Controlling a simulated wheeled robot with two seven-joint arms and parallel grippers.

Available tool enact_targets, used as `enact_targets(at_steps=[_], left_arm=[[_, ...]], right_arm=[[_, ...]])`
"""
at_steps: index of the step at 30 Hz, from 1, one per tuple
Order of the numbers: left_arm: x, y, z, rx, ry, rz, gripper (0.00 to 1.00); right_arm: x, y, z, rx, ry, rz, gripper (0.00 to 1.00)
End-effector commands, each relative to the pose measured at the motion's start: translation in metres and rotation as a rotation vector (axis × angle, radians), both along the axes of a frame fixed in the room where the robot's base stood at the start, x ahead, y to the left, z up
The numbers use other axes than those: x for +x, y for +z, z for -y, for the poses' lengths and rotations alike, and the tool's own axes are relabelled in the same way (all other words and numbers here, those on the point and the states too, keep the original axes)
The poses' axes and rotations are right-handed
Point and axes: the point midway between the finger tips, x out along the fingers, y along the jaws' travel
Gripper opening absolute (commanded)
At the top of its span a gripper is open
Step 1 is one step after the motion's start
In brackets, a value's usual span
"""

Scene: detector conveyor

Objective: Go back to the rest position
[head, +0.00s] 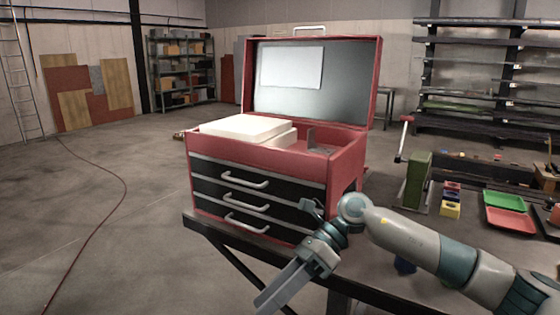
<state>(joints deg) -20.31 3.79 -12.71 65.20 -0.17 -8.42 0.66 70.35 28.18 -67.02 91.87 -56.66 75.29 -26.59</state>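My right arm comes in from the lower right, across the front of the table. Its gripper (268,302) points down and to the left, in front of the red tool chest (275,158) and just off the table's front edge. Its two fingers lie side by side, close together, with nothing visible between them. The gripper is apart from the chest's drawers. My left gripper is not in view.
The tool chest has its lid open, and white blocks (245,127) lie in its top. To the right on the table (385,237) are a green block (416,180), a green tray (503,201) and a red tray (510,220). The floor at left is clear except for a red cable (122,195).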

Motion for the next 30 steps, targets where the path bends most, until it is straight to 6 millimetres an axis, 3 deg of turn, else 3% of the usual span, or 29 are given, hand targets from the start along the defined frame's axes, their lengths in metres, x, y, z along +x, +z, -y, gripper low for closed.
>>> enact_targets(at_steps=[3, 9, 14, 17, 23, 27, 30], left_arm=[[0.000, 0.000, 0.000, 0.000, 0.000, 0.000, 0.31], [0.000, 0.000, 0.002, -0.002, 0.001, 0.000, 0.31], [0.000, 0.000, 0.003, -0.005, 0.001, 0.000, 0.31], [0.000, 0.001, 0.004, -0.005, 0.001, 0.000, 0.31], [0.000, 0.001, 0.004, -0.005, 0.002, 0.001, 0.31], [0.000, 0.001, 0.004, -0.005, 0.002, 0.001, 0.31], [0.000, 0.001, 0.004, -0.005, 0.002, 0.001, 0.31]], right_arm=[[0.004, -0.005, -0.029, 0.148, -0.110, -0.173, 0.48], [0.028, -0.014, -0.057, 0.366, -0.320, -0.475, 0.48], [0.058, -0.035, -0.061, 0.516, -0.513, -0.735, 0.48], [0.079, -0.058, -0.054, 0.600, -0.643, -0.905, 0.48], [0.114, -0.132, -0.025, 0.739, -0.923, -1.257, 0.48], [0.124, -0.207, 0.006, 0.814, -1.138, -1.508, 0.48], [0.120, -0.266, 0.030, 0.856, -1.290, -1.676, 0.48]])
